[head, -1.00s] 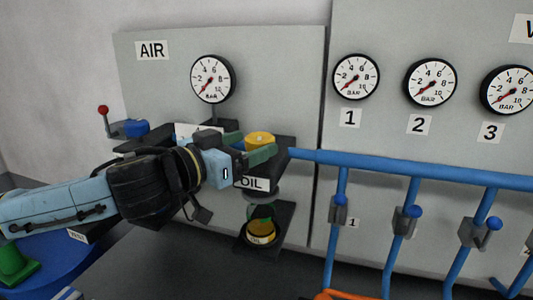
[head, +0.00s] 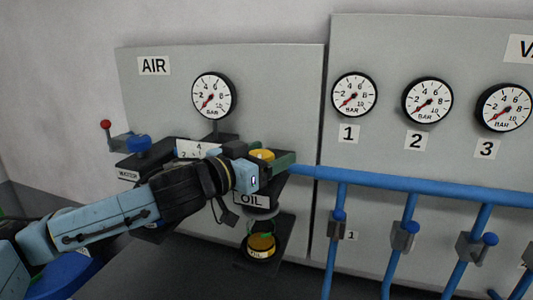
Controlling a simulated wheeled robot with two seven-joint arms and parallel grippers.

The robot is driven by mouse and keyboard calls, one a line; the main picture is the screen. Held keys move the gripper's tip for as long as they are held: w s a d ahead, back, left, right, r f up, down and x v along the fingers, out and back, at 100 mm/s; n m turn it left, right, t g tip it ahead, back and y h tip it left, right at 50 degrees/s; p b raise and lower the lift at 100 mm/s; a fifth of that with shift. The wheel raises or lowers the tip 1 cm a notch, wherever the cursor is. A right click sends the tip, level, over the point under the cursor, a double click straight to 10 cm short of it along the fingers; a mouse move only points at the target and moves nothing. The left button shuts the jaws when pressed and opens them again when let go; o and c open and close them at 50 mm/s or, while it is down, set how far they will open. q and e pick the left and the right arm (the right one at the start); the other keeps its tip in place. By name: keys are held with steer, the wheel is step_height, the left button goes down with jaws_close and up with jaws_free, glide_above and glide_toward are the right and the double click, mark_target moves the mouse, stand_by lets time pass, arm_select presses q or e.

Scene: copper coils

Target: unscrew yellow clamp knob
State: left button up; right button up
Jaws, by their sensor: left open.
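The yellow clamp knob (head: 262,155) sits on top of the dark block above the OIL label (head: 252,200), left of the blue pipe's end. My left gripper (head: 268,166) reaches in from the lower left, with its green-tipped fingers at the knob. The fingers are open, one on the far side and one on the near side of it. The near finger and gripper body hide part of the knob, so I cannot tell whether they touch it. My right gripper is not in view.
A yellow-topped OIL container (head: 261,244) stands on a lower dark bracket. A blue valve with a red-tipped lever (head: 106,125) is at the left. Round gauges line the grey panels. A blue pipe (head: 420,181) with several valved branches fills the right.

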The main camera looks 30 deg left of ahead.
arm_select(q)
steer(key=c, duration=1)
steer(key=shift+o, duration=0.2)
